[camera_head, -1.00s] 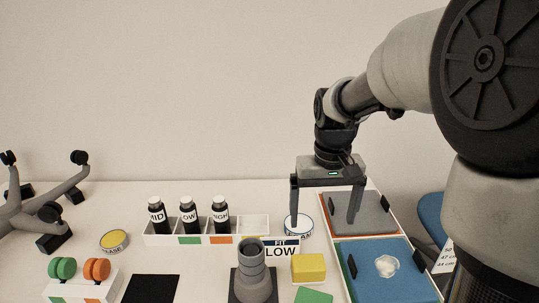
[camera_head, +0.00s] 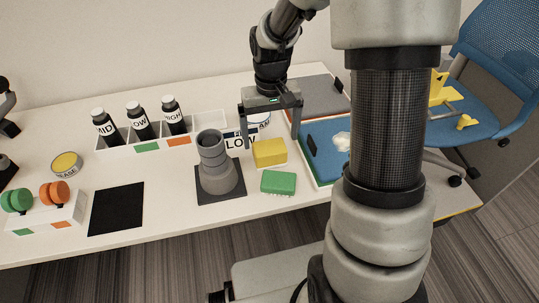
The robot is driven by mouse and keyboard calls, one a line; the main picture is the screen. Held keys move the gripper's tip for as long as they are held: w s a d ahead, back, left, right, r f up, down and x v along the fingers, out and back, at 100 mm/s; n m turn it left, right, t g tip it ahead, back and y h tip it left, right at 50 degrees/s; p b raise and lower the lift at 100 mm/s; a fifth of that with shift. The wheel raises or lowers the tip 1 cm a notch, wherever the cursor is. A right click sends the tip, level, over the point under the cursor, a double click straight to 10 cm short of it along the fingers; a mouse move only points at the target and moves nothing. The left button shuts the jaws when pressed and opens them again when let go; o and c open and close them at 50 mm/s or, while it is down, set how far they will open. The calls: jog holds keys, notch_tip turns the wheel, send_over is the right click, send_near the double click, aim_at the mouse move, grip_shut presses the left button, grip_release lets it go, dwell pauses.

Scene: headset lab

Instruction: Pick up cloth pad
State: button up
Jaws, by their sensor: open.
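My gripper (camera_head: 271,141) is open and empty, fingers pointing down, one on each side of the space behind a yellow block (camera_head: 269,153). A green block (camera_head: 278,183) lies just in front of the yellow one. No item is labelled as the cloth pad, and I cannot tell for sure which it is; the yellow and green blocks are pad-like. A small white crumpled piece (camera_head: 342,139) lies on a blue tray (camera_head: 322,171) to the right, partly hidden by my arm.
A grey stepped cylinder (camera_head: 217,165) on a dark base stands left of the blocks, near a LOW sign (camera_head: 240,143). A white rack (camera_head: 207,121) holds black bottles. A black mat (camera_head: 117,208) lies left. A grey tray (camera_head: 318,94) is behind the blue one.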

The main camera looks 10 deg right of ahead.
aim_at(270, 146)
notch_tip(270, 146, down, 5)
jog(key=shift+a+f+b, duration=0.1)
jog(key=shift+a+b, duration=0.05)
jog(key=shift+b, duration=0.5)
jog(key=shift+c, duration=0.4)
jog(key=c, duration=1.1)
